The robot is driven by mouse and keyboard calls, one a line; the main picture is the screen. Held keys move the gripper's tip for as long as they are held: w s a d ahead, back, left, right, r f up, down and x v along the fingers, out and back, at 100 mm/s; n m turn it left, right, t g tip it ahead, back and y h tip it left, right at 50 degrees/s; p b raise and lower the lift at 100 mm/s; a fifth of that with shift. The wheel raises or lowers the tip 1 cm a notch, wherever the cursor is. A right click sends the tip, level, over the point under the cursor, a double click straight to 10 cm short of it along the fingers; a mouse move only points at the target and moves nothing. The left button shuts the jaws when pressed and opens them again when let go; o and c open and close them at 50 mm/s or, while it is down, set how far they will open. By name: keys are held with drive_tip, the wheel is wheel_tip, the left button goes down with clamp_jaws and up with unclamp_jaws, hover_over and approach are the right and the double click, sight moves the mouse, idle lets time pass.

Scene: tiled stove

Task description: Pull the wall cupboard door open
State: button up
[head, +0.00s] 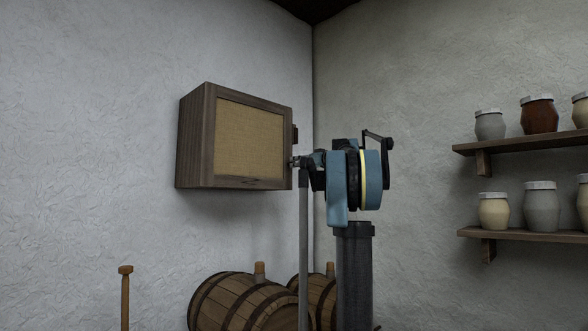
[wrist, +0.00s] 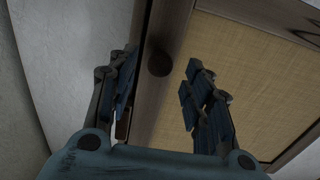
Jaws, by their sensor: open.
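The wooden wall cupboard (head: 196,140) hangs on the left wall. Its door (head: 250,140) has a dark wood frame around a tan woven panel and looks closed. In the wrist view, the panel (wrist: 235,55) fills the upper right, and a dark round knob (wrist: 159,63) sits on the door's frame. My gripper (wrist: 160,95) is open, with one finger on either side of the frame strip below the knob in the picture. The knob lies between the finger lines, a little beyond the tips; no contact shows. In the head view, my gripper (head: 298,162) is at the door's right edge, its fingers partly hidden.
A wooden post (head: 125,295) rises at the lower left. Two shelves with jars (head: 520,147) are on the right wall. The wall around the cupboard is bare.

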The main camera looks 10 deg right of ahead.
drive_tip(key=shift+x, duration=1.7)
drive_tip(key=shift+c, duration=0.6)
clamp_jaws()
